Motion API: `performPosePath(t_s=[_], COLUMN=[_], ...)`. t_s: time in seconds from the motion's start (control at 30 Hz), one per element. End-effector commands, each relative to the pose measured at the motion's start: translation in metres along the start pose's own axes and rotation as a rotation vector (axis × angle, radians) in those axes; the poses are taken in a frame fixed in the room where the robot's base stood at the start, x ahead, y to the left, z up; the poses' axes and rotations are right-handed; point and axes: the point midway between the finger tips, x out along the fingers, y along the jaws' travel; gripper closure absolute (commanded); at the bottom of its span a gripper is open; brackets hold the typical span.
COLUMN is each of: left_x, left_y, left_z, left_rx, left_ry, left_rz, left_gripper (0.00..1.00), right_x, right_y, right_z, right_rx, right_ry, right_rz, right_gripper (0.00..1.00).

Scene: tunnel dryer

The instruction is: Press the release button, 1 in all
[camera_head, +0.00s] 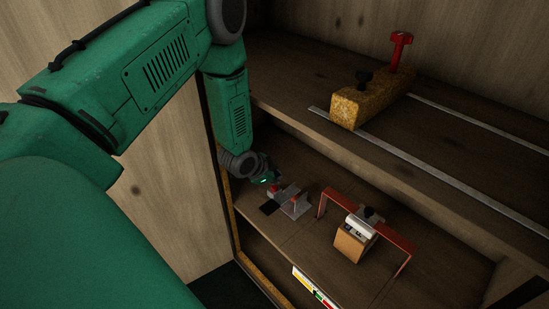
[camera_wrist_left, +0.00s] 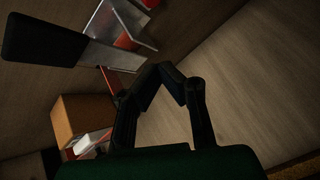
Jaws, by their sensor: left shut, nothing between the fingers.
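My left gripper (camera_head: 274,179) is shut and empty, low over the lower shelf. It is just behind and left of a grey metal bracket (camera_head: 294,204) with red parts and a black pad (camera_head: 269,208). In the left wrist view the closed fingertips (camera_wrist_left: 165,72) point toward pale boards, with the bracket's metal plate (camera_wrist_left: 112,57), red part (camera_wrist_left: 126,41) and black pad (camera_wrist_left: 38,40) at upper left. I cannot tell whether the gripper touches the bracket. I cannot tell which part is the release button. My right gripper is not in view.
A red arch (camera_head: 388,230) stands on the lower shelf around a wooden block (camera_head: 350,246) with a white device (camera_head: 360,227). The upper shelf holds a yellowish block (camera_head: 372,101) with a black knob, a red T-shaped piece (camera_head: 399,48) and metal rails (camera_head: 400,152).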

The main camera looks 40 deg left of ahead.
Motion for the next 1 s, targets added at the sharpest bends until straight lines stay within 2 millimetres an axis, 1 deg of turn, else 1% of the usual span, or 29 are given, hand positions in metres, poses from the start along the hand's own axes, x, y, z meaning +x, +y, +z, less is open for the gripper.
performPosePath(t_s=[0.03, 0.1, 0.2, 0.27, 0.6, 0.73, 0.87, 1.0], left_x=[0.003, 0.005, 0.006, 0.006, 0.007, 0.01, 0.017, 0.029], left_y=[-0.017, -0.034, -0.049, -0.052, -0.053, -0.052, -0.048, -0.041], left_z=[-0.002, -0.004, -0.005, -0.005, -0.004, -0.002, 0.003, 0.011], left_rx=[0.03, 0.071, 0.105, 0.117, 0.118, 0.117, 0.117, 0.116], left_ry=[0.017, 0.033, 0.044, 0.046, 0.048, 0.048, 0.048, 0.048], left_rz=[-0.026, -0.05, -0.071, -0.076, -0.077, -0.077, -0.076, -0.076], left_gripper=[1.0, 1.0, 1.0, 1.0, 1.0, 1.0, 1.0, 1.0], right_x=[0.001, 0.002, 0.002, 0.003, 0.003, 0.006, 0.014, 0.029], right_y=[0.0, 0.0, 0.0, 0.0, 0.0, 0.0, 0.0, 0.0], right_z=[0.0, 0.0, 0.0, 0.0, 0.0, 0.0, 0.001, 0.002], right_rx=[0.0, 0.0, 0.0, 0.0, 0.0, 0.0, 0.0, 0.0], right_ry=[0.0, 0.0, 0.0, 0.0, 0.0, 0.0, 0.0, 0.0], right_rz=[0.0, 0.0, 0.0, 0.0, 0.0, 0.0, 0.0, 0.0], right_gripper=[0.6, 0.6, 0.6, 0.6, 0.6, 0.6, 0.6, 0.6])
